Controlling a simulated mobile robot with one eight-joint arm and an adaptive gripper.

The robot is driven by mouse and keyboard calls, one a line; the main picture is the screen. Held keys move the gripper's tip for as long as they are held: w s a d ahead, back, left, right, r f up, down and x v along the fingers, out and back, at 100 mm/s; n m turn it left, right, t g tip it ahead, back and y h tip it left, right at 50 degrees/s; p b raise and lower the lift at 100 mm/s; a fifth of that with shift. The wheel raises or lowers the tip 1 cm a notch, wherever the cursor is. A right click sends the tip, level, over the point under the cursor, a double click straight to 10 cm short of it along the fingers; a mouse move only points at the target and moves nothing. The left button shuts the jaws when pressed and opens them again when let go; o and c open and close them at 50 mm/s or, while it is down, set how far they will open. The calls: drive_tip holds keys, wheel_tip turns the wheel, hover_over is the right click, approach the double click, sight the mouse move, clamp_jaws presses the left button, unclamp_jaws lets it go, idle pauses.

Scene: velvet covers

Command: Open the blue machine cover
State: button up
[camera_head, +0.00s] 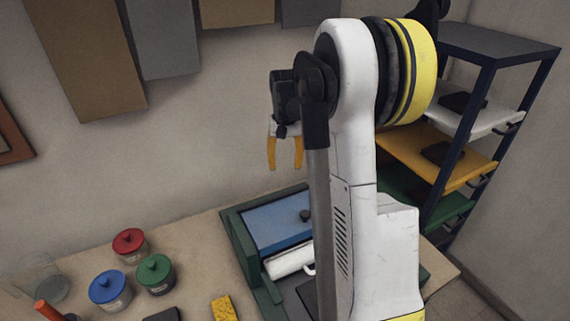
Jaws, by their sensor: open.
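The blue machine cover (275,226) is a flat panel with a dark round knob near its right end. It lies in a dark green machine frame (243,257) on the table. My arm hides the right part of the machine. My gripper (285,160) has two orange fingers pointing down, apart and empty. In the picture it is above the cover, against the wall; its exact height over the cover cannot be told.
Red (130,243), blue (109,289) and green (155,272) lidded jars stand left on the table, near a clear glass (42,281). A yellow sponge-like block (224,309) lies in front. A shelf rack (483,55) with white, yellow and green tiers stands right.

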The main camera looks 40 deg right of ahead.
wheel_tip(320, 180, up, 12)
idle(0.5)
idle(0.4)
